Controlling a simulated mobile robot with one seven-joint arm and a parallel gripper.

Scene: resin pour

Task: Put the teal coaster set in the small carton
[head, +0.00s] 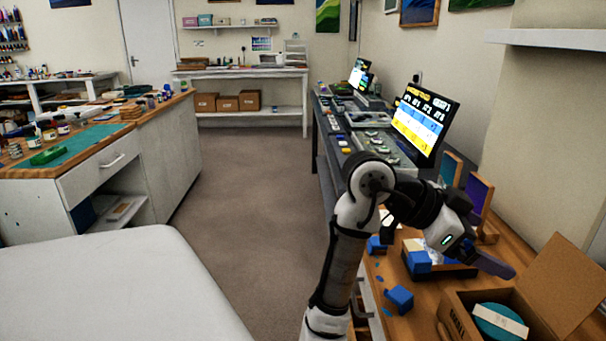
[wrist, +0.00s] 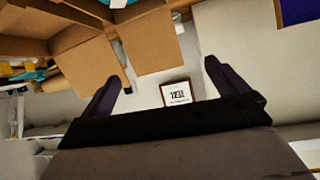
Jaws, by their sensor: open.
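The small carton (head: 456,317) stands open on the wooden bench at the lower right of the head view, its flaps spread. The round teal coaster set (head: 488,324), with a pale band across it, lies inside the carton. The wrist view shows cardboard flaps (wrist: 150,42) at the top and a bit of teal (wrist: 118,3) at the top edge, partly cut off. My gripper (head: 500,268) is above the bench, just behind and above the carton. In the wrist view my gripper (wrist: 166,74) is open, with nothing between its fingers.
A dark tray (head: 455,271) sits under my gripper. Upright purple (head: 478,193) and teal panels stand behind. A screen (head: 418,122) stands further back. The carpeted floor (head: 240,190) is clear.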

